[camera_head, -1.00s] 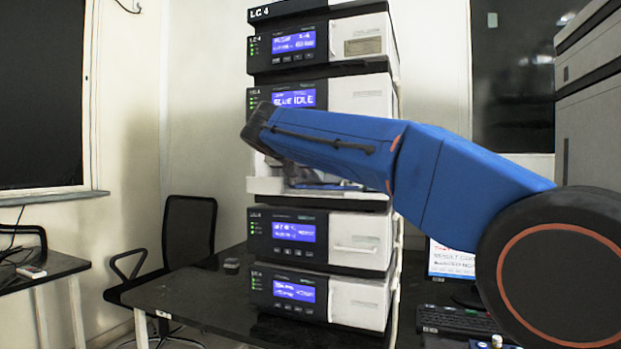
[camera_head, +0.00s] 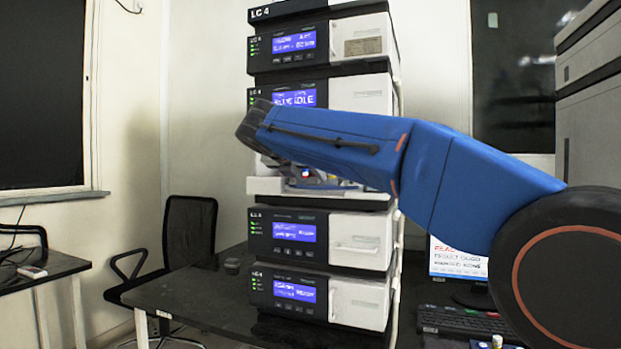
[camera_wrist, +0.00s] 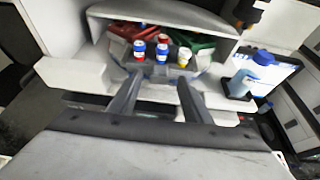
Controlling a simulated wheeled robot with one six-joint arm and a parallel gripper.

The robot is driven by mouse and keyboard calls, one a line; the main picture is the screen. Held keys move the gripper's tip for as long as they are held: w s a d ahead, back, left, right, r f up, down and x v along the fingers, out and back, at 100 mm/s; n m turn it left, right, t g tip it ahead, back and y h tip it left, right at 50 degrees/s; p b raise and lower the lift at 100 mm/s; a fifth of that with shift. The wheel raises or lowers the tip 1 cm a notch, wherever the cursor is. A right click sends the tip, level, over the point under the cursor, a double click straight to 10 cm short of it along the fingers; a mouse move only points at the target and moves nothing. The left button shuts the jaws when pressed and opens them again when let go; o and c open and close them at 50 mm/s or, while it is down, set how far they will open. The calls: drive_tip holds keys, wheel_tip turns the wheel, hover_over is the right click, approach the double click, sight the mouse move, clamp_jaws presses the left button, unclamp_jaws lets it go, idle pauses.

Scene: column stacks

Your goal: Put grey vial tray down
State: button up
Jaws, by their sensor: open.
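The grey vial tray (camera_wrist: 150,68) sits in the open bay of the stacked instrument in the wrist view. It carries several vials with red, blue and yellow caps. My gripper (camera_wrist: 159,82) is in front of the tray, its two fingers spread apart with nothing held between them. In the head view my arm crosses in front of the bay (camera_head: 262,186), and the gripper and most of the tray are hidden behind it. Some small coloured caps (camera_head: 306,173) show just below the arm there.
A red tray (camera_wrist: 124,30) and a green tray (camera_wrist: 194,46) lie behind the grey one. A blue-capped bottle (camera_wrist: 263,57) stands to the right of the bay. The bay's white side walls and top are close around. The black table (camera_head: 190,298) has free room at left.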

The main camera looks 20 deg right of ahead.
drive_tip(key=v, duration=1)
drive_tip(key=shift+s+f, duration=0.1)
drive_tip(key=s+d+f+m+g+y, duration=0.1)
drive_tip(key=s+d+f+m, duration=0.35)
drive_tip(key=f, duration=0.35)
drive_tip(key=s+d+f+m+g+y, duration=0.1)
drive_tip(key=s+d+f+m+g, duration=0.1)
drive_tip(key=s+d+f+m, duration=0.45)
drive_tip(key=s+d+f+m+g+y, duration=0.15)
drive_tip(key=s+f, duration=0.25)
drive_tip(key=f, duration=0.5)
drive_tip(key=s+f+m+y, duration=0.2)
drive_tip(key=s+f+m, duration=0.6)
drive_tip(key=f, duration=0.5)
drive_tip(key=s+f+m+g+y, duration=0.1)
drive_tip(key=s+f+m+y, duration=0.1)
drive_tip(key=s+f+m, duration=0.6)
drive_tip(key=s+d+f, duration=0.1)
drive_tip(key=s+f, duration=0.2)
drive_tip(key=f, duration=0.2)
drive_tip(key=shift+s, duration=0.2)
